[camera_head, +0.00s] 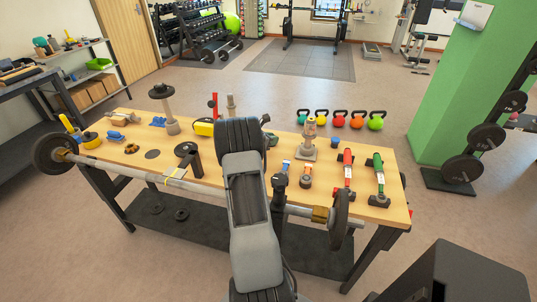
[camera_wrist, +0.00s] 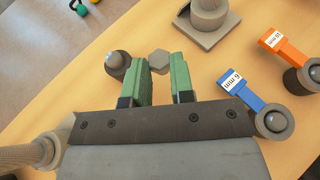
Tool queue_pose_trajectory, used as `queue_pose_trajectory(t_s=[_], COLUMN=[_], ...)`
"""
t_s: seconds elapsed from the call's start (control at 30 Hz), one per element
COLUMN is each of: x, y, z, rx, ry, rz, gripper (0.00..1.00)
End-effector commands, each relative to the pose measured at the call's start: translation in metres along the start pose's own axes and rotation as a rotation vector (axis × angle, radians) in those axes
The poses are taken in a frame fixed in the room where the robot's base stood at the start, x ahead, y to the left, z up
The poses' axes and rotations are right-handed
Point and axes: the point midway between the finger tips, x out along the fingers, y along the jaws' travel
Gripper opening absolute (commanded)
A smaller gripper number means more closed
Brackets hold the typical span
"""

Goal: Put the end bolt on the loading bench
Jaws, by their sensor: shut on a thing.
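The end bolt (camera_wrist: 159,61) shows in the wrist view as a grey hexagonal head between the two green fingers of my gripper (camera_wrist: 161,66). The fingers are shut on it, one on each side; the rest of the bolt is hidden. The wooden loading bench (camera_head: 400,214) stands in front of me in the head view, and its top (camera_wrist: 228,62) shows below the gripper in the wrist view. My gripper is over the bench top. In the head view my arm hides the bolt. I cannot tell how high it is above the wood.
A blue-tagged tool (camera_wrist: 236,84) and an orange-tagged tool (camera_wrist: 282,44) lie right of the gripper. A square-based grey stand (camera_wrist: 207,20) is beyond it, and a round-topped dark part (camera_wrist: 117,62) is close left. A barbell (camera_head: 196,186) runs along the bench's near side.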

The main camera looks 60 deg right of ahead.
Motion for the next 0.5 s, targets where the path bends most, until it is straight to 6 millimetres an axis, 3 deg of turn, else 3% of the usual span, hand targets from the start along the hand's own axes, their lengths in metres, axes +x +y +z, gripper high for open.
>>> queue_pose_trajectory(t_s=[0.5], x=[-0.005], y=[-0.011], z=[-0.050], rx=[-0.001], ry=[0.000], rz=[-0.003], gripper=[0.00])
